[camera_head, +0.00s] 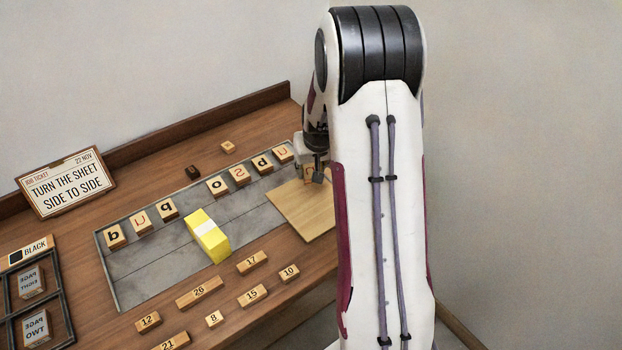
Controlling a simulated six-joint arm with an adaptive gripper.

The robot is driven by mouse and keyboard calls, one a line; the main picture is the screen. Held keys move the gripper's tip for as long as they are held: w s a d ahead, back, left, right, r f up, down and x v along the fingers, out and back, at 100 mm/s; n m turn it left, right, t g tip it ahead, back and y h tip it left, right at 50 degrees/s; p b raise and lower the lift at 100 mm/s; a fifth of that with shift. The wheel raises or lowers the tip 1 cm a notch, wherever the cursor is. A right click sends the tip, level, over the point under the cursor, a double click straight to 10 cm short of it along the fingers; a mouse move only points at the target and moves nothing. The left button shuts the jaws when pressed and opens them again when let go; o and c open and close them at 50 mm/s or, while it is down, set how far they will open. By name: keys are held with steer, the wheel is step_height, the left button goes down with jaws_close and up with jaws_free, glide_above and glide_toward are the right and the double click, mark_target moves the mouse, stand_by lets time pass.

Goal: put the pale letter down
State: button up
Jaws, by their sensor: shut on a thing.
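My gripper (317,168) is at the right end of the grey slab, largely hidden behind my own arm. Its dark fingers are shut on a small pale letter block (308,174), of which only a part shows; its letter cannot be read. The block is over or at the far edge of a pale wooden board (300,212); I cannot tell whether it touches. Several pale letter blocks with black or red letters stand in a row on the grey slab (150,265), the nearest to my gripper being a red-lettered one (283,154).
A yellow block with a white band (207,235) stands mid-slab. Loose on the wood behind are a dark block (193,172) and a small pale block (228,147). Numbered wooden pieces (200,291) lie in front. A sign (66,184) and a divided tray (64,285) are left.

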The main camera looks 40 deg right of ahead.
steer(key=shift+f, duration=0.15)
steer(key=shift+f, duration=1.75)
steer(key=o, duration=1)
steer(key=shift+f, duration=0.1)
steer(key=shift+o, duration=0.2)
steer(key=v, duration=1.2)
steer(key=shift+a, duration=0.1)
